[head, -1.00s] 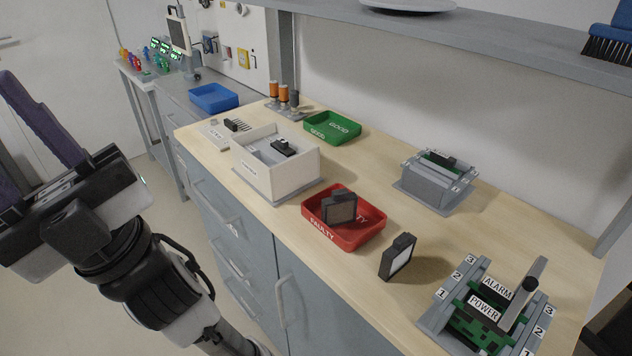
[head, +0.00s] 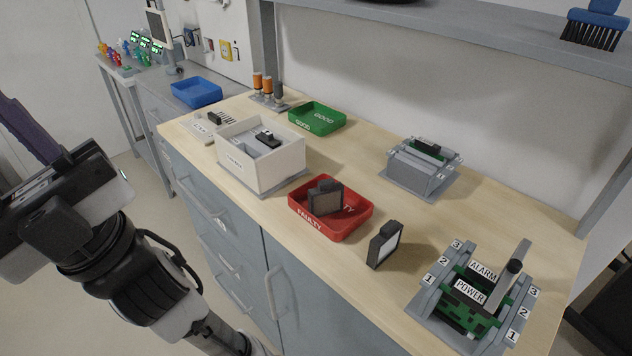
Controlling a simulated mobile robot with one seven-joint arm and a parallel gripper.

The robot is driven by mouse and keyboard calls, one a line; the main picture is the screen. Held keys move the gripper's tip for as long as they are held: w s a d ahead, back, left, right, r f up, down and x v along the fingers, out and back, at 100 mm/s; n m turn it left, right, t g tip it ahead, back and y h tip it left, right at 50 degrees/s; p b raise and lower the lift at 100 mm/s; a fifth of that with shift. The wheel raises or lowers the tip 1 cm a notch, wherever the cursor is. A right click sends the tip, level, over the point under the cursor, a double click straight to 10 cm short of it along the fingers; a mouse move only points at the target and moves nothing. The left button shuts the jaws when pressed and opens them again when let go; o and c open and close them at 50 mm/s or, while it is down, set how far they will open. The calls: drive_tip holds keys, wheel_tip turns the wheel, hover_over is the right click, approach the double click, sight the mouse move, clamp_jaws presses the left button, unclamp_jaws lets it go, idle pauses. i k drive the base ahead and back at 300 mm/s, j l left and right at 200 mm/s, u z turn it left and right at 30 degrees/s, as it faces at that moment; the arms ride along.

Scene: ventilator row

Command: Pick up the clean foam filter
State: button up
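A black-framed filter with a pale, clean-looking face (head: 384,246) stands upright on the wooden bench, to the right of the red tray. A second black-framed filter with a brownish-grey face (head: 325,199) leans in the red tray marked FAULTY (head: 334,232). My gripper (head: 22,135) is at the left edge of the head view, over the floor and well away from both filters. Its purple fingers point up and left and are partly cut off by the picture edge, so I cannot tell their opening. I see nothing held in the part that shows.
A slotted rack with ALARM and POWER boards (head: 470,298) stands right of the pale filter. A grey fixture (head: 420,170) is behind. A white box (head: 245,170), a green GOOD tray (head: 330,128) and a blue tray (head: 196,94) stand farther left. A shelf (head: 450,28) overhangs the bench back.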

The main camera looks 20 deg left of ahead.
sight(382, 245)
drive_tip(key=l+u, duration=0.25)
drive_tip(key=l, duration=0.2)
drive_tip(key=k+l+u, duration=0.1)
drive_tip(key=l+u, duration=0.2)
drive_tip(key=l, duration=0.15)
drive_tip(key=k+l+u, duration=0.1)
drive_tip(key=l+u, duration=0.15)
drive_tip(key=l, duration=0.2)
